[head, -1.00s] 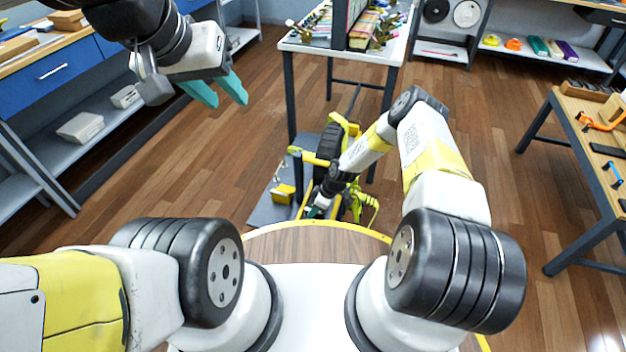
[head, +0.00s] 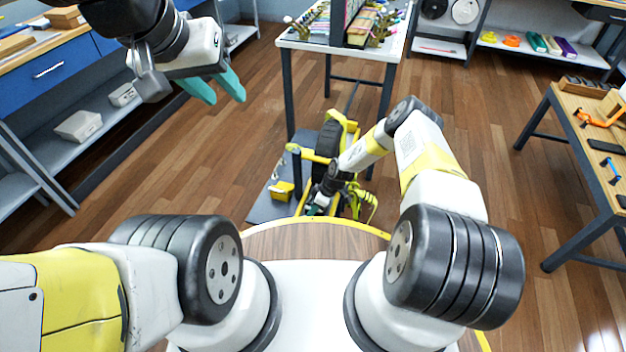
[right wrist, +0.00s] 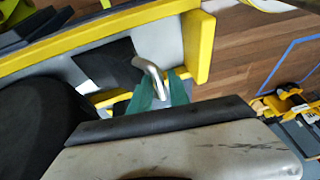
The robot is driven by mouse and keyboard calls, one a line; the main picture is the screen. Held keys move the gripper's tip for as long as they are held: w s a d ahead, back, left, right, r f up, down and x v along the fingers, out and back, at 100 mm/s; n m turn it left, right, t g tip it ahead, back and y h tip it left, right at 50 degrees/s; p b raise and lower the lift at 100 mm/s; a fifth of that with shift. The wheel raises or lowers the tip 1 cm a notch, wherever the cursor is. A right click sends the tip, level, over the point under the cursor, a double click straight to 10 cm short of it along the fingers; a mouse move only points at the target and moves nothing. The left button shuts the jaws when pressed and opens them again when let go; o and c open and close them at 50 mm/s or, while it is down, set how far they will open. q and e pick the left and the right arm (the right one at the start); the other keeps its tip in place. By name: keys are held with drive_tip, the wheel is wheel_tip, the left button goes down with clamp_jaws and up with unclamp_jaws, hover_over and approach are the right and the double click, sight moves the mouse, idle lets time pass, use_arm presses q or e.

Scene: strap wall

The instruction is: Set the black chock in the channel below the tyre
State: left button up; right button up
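The black chock (right wrist: 103,63) shows in the right wrist view as a dark block with a bent metal handle (right wrist: 150,75), against a grey plate beside a yellow rail. My right gripper (right wrist: 162,82) has its teal fingers close on either side of the handle and looks shut on it. The black tyre (head: 328,138) stands in the yellow frame in the head view; a large dark round part, likely the tyre, shows at left in the wrist view (right wrist: 38,125). The channel cannot be made out clearly. My left gripper (head: 222,87) is open and empty, high at the left.
The yellow frame (head: 317,157) stands on the floor before me, with a yellow-green strap (head: 365,203) at its right. A white-topped table (head: 395,45) stands behind it. A bench (head: 590,150) is at right, shelves (head: 60,150) at left. Floor between is clear.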

drive_tip(key=shift+w+d, duration=0.15)
drive_tip(key=shift+w, duration=0.05)
idle(0.4)
